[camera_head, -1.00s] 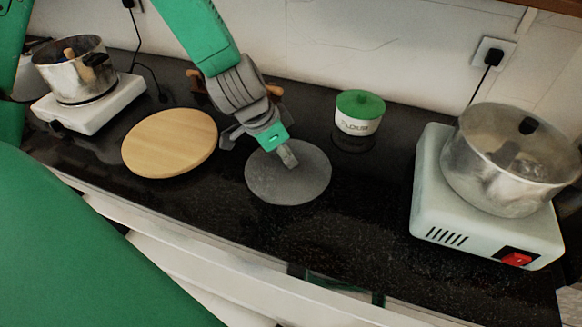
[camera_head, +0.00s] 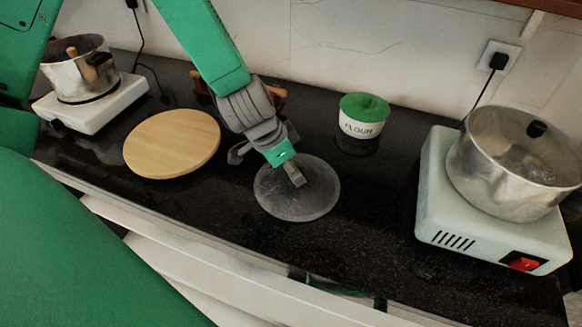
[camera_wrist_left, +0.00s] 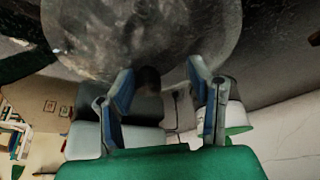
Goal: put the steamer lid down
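The steamer lid (camera_head: 278,208), a round dull grey disc, shows over the middle of the dark counter. I cannot tell whether it touches the counter. My left gripper (camera_head: 297,178) comes down onto its middle from the upper left. In the left wrist view the lid (camera_wrist_left: 190,25) fills the top, and my gripper's fingers (camera_wrist_left: 160,75) are partly closed, with a gap between them. The lid has moved along with the gripper, so it appears held, though the grip on its handle is hard to see. My right gripper is not in view.
A round wooden board (camera_head: 172,145) lies left of the lid. A flour pot (camera_head: 362,122) with a green lid stands behind it. A white stove (camera_head: 480,228) with a steel pot (camera_head: 505,180) is at right, another pot (camera_head: 72,75) at far left. Bare counter (camera_head: 370,215) lies right of the lid.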

